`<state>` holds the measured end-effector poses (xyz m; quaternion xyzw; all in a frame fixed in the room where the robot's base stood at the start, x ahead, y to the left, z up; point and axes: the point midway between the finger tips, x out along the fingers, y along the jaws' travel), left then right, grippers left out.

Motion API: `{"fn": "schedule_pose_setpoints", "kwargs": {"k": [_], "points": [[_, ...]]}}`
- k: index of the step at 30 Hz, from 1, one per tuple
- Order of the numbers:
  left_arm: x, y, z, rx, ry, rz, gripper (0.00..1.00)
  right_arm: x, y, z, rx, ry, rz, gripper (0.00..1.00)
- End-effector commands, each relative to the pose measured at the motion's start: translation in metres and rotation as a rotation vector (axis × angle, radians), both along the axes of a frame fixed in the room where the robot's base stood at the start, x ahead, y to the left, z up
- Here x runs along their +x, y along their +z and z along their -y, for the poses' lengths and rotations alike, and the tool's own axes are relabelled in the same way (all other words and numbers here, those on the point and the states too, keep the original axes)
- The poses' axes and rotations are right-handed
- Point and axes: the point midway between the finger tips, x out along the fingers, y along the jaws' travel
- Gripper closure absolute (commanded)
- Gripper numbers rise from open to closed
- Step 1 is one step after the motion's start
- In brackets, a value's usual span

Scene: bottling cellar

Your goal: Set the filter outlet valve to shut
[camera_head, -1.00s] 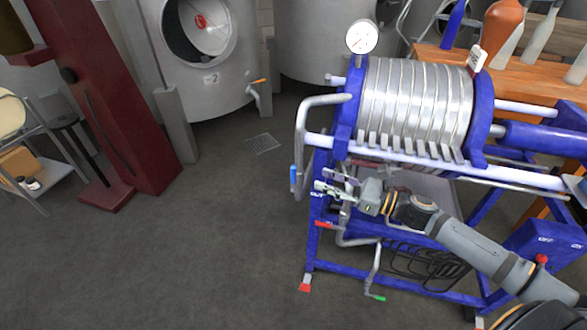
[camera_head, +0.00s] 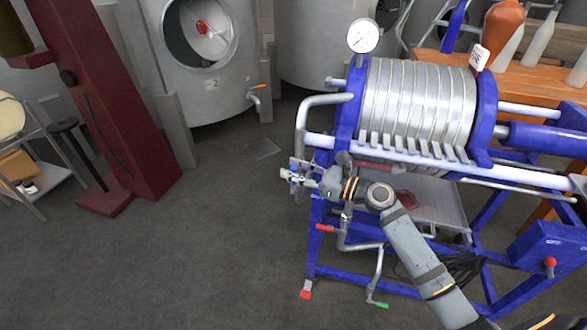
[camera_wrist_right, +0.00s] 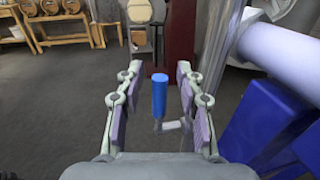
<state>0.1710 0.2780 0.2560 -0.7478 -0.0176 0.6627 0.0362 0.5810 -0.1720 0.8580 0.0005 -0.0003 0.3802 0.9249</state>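The outlet valve's blue handle (camera_wrist_right: 159,95) stands upright in the right wrist view, with its metal stem (camera_wrist_right: 172,125) below. It is between the two fingers of my right gripper (camera_wrist_right: 158,90), with a gap on each side. The gripper is open. In the head view my right gripper (camera_head: 290,176) is at the left end of the filter press (camera_head: 415,105), below the bent outlet pipe (camera_head: 301,125). There it mostly hides the blue handle. My left gripper is not in view.
A red handle (camera_head: 325,227) and a green handle (camera_head: 378,304) sit lower on the blue frame. A pressure gauge (camera_head: 363,36) tops the press. A steel tank (camera_head: 210,95) and a dark red column (camera_head: 125,110) stand to the left. The floor between is clear.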

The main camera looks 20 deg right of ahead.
Motion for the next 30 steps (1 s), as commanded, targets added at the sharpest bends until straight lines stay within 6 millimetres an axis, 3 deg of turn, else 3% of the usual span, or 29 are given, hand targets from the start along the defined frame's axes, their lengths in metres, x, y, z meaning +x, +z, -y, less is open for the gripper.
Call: {"fn": "schedule_pose_setpoints", "kwargs": {"k": [11,19,30], "points": [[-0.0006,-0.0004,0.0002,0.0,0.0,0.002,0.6,0.0041,-0.0004,-0.0044,-0.002,0.0,-0.001,0.64],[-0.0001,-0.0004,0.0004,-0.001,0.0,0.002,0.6,0.004,-0.0005,-0.0042,-0.002,0.0,-0.001,1.0],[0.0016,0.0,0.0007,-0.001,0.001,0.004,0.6,0.0039,-0.0005,-0.0042,-0.002,0.0,-0.001,1.0]]}}
